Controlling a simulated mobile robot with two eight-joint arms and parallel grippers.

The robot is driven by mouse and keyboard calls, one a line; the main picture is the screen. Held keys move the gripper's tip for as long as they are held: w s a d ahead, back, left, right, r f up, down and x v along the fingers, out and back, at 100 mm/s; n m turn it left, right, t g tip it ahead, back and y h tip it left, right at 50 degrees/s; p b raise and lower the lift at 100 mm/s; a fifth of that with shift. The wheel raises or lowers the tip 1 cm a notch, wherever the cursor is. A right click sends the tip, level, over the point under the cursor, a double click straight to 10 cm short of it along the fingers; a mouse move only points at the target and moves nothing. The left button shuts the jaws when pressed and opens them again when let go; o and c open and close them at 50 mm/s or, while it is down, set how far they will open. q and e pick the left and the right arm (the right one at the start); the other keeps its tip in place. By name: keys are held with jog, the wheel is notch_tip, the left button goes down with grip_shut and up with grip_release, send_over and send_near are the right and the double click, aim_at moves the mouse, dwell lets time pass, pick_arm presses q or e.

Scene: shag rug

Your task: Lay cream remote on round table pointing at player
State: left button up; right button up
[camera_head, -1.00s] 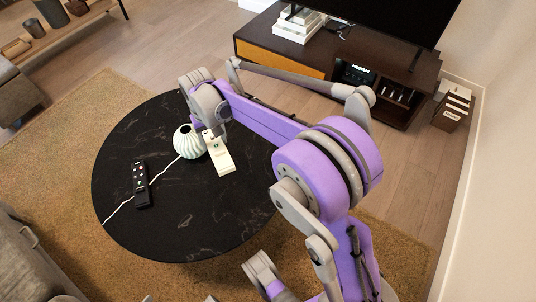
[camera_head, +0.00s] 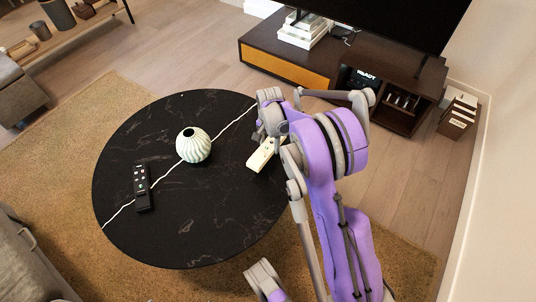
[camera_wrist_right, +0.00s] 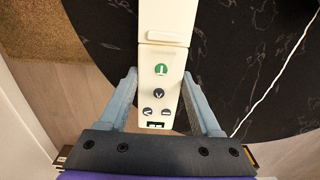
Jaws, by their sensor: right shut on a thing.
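The cream remote (camera_head: 260,157) is at the right part of the black round table (camera_head: 180,235), slanting from lower left to upper right. My right gripper (camera_head: 270,134) is shut on its upper right end. In the right wrist view, the fingers (camera_wrist_right: 158,76) flank the buttoned end of the remote (camera_wrist_right: 163,30), which reaches past the table's edge over the floor. I cannot tell whether the remote touches the tabletop. The player (camera_head: 362,77), with a lit display, sits in the TV stand at the upper right. My left gripper is not in view.
A black remote (camera_head: 142,187) lies at the table's left. A pale ribbed vase (camera_head: 194,145) stands near the middle. The table's front is clear. A TV stand (camera_head: 268,64) with white books (camera_head: 302,32) stands beyond the table.

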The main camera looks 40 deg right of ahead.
aim_at(269, 152)
jog(key=shift+f+b, duration=0.6)
jog(key=shift+f, duration=1.95)
jog(key=o, duration=1.5)
jog(key=shift+f, duration=0.15)
notch_tip(269, 152, up, 12)
jog(key=p, duration=0.3)
jog(key=s+a+r+n+t, duration=0.1)
jog(key=s+a+r+n, duration=0.3)
jog(key=a+r, duration=0.3)
jog(key=s+a+n+t, duration=0.1)
jog(key=s+a+n, duration=0.2)
jog(key=s+a, duration=0.2)
jog(key=s+a+n+t, duration=0.1)
jog(key=s+a+n, duration=0.3)
jog(key=s, duration=0.4)
jog(key=s+a+n+t, duration=0.1)
jog(key=s+a+n, duration=0.2)
jog(key=s+a, duration=0.2)
jog(key=shift+s+a+n, duration=0.35)
jog(key=shift+s+n, duration=0.05)
jog(key=shift+s, duration=0.45)
